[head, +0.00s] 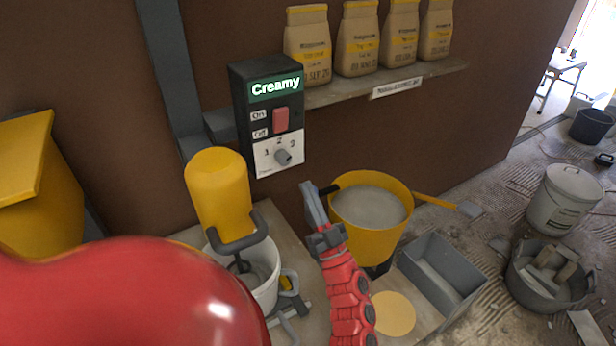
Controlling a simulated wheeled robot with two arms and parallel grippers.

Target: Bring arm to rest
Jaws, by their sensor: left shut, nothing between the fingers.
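My left arm is red; a large rounded red part fills the lower left of the head view. My left gripper (312,203) is in the middle of the view, with its grey fingers pointing up. The fingers are shut and hold nothing. The gripper appears just left of a yellow bucket (372,238) filled with grey material, and below the control box (267,118). I cannot tell whether it touches the bucket. My right gripper is not in view.
A yellow mixer (217,190) stands over a white bucket (262,290) on the left. The control box display reads "Creamy". Several paper bags stand on a wall shelf (436,80). A grey rectangular bin (440,270) sits at right. Lidded bucket (563,200) and tub (535,290) stand on the floor.

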